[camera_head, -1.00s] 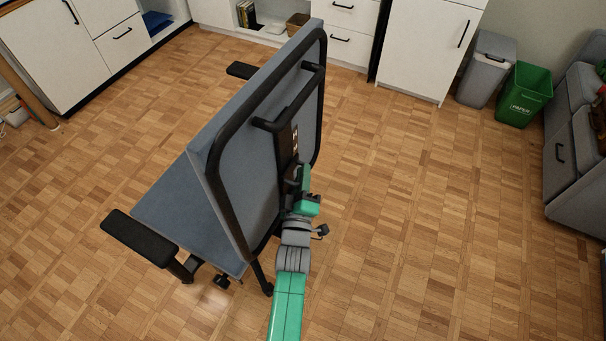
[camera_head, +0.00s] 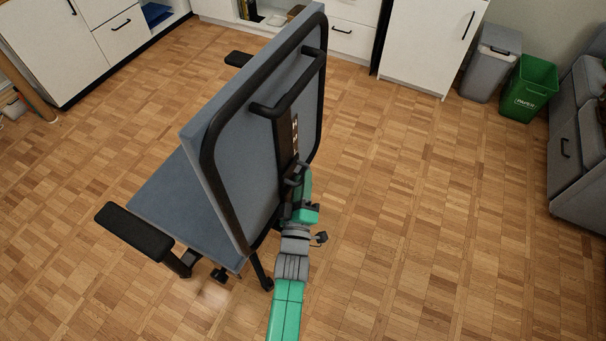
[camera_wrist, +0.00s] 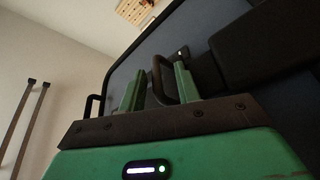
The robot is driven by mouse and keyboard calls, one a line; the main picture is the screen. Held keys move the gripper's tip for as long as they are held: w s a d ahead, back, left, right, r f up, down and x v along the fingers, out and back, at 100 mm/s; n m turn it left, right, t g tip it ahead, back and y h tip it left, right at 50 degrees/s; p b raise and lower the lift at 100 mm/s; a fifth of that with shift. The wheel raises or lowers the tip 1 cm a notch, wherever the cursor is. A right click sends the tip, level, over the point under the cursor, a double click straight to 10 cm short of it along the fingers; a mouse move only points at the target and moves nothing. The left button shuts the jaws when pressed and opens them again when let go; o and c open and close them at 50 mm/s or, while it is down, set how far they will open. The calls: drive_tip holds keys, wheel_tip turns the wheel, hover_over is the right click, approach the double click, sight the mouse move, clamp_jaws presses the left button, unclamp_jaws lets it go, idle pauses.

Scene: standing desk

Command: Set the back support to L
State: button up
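The blue-grey office chair back (camera_head: 245,160) stands upright in a black frame, seen from behind in the head view. A black bar handle (camera_head: 290,90) crosses its upper part. Below it runs a black vertical strip (camera_head: 295,132) with small light marks too small to read. A small black loop handle (camera_head: 291,176) sits low on the strip. My gripper (camera_wrist: 159,70) is open in the wrist view, its two green fingers apart, with the loop handle (camera_wrist: 160,88) between them. Whether a finger touches the loop is unclear.
The chair seat (camera_head: 160,195) and left armrest (camera_head: 135,232) lie beyond the back. White cabinets (camera_head: 420,45) line the far wall. A green bin (camera_head: 530,88), a grey bin (camera_head: 490,65) and a sofa (camera_head: 578,165) stand at right. The floor between is clear.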

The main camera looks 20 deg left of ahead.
drive_tip(key=p+v, duration=0.1)
drive_tip(key=v, duration=0.5)
drive_tip(key=shift+s+p, duration=0.15)
drive_tip(key=shift+p, duration=0.15)
